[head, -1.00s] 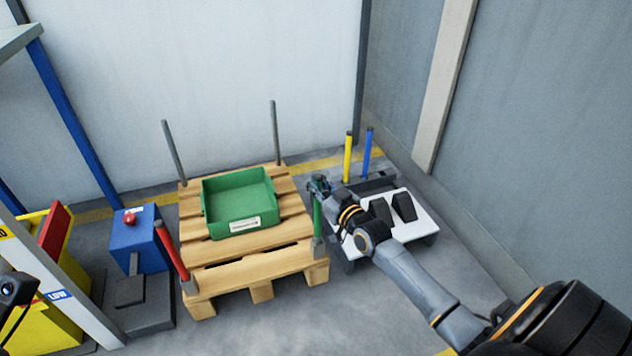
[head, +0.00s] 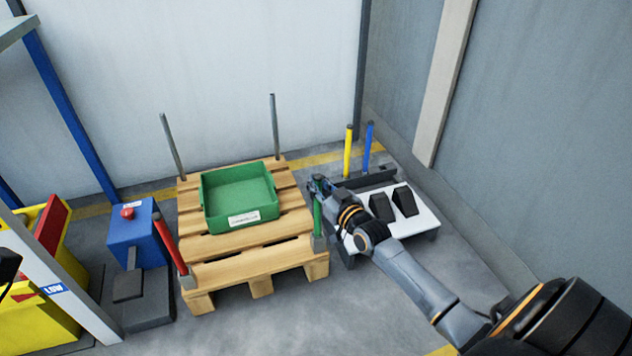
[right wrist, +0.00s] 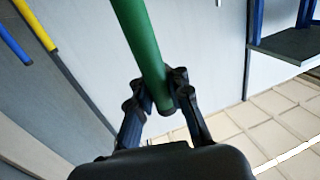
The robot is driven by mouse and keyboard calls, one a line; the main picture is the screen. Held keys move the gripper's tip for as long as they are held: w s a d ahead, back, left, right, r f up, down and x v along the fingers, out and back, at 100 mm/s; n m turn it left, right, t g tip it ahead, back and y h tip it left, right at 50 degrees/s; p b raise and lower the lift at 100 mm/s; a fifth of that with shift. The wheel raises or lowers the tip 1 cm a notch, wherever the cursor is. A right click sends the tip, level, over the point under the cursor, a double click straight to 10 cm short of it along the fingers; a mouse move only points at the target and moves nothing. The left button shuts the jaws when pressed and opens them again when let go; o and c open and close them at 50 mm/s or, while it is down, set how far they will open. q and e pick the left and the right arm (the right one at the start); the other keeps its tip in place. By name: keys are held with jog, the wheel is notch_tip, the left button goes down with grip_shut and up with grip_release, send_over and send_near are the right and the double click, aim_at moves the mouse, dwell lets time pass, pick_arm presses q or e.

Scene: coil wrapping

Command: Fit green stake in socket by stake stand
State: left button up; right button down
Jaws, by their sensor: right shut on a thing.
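The green stake (head: 317,215) stands about upright at the pallet's front right corner. Its lower end meets the grey socket (head: 319,243) there; I cannot tell how deep it sits. My right gripper (head: 318,185) is shut on the stake near its top. In the right wrist view the fingers (right wrist: 160,100) close around one end of the green stake (right wrist: 140,45). The stake stand (head: 375,182), holding a yellow stake (head: 348,152) and a blue stake (head: 367,148), is behind the right gripper.
The wooden pallet (head: 225,258) bears a green tray (head: 240,212). A red stake (head: 170,245) stands at its front left corner, and two grey stakes at the back. A blue box (head: 137,235) is left.

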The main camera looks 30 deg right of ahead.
jog(key=shift+f, duration=0.1)
jog(key=c, duration=1.2)
grip_release()
jog(key=s, duration=1.2)
